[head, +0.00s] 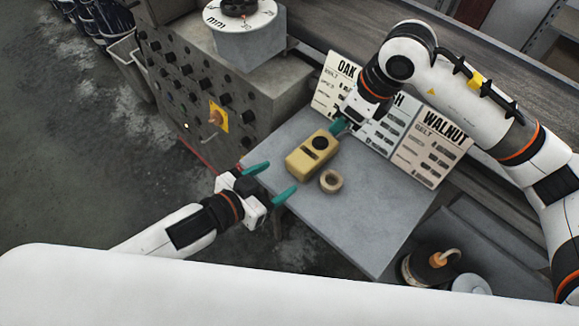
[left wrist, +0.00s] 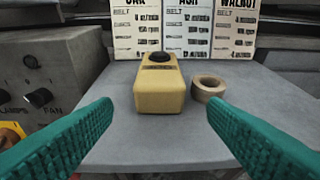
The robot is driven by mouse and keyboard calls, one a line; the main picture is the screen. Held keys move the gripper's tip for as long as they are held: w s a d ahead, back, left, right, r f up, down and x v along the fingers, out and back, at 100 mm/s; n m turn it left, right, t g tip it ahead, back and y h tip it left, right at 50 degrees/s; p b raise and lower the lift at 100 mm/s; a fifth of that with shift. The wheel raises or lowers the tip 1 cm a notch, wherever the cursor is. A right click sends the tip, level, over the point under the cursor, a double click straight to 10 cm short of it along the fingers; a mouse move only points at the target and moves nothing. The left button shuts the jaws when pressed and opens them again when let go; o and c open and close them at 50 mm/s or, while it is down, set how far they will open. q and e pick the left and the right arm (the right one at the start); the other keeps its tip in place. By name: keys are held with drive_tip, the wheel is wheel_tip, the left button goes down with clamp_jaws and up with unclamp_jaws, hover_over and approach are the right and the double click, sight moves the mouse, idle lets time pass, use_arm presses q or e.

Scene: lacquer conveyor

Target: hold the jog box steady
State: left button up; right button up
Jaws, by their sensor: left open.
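The yellow jog box (head: 308,160) with a round black knob on top sits on the grey table. My left gripper (head: 272,182) is open and empty at the table's near-left edge, its teal fingers pointing toward the box but apart from it. In the left wrist view the jog box (left wrist: 158,98) stands ahead, between the two fingers. My right gripper (head: 340,125) is low at the far end of the box, by the sign cards. Its fingers are mostly hidden by its own wrist, and I cannot tell whether it touches the box.
A tan tape roll (head: 331,181) lies just right of the box. Cards marked OAK, ASH and WALNUT (head: 432,147) stand along the table's back. A grey control cabinet (head: 190,90) with knobs is at the left. The table's front right is clear.

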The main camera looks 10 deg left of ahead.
sight(303, 163)
use_arm(q)
drive_tip(key=x, duration=1)
drive_tip(key=shift+w+d+f, duration=0.1)
drive_tip(key=shift+w, duration=0.05)
drive_tip(key=shift+c, duration=0.6)
drive_tip(key=c, duration=0.8)
use_arm(e)
drive_tip(key=shift+c, duration=0.6)
use_arm(q)
drive_tip(key=shift+o, duration=0.2)
use_arm(e)
clamp_jaws()
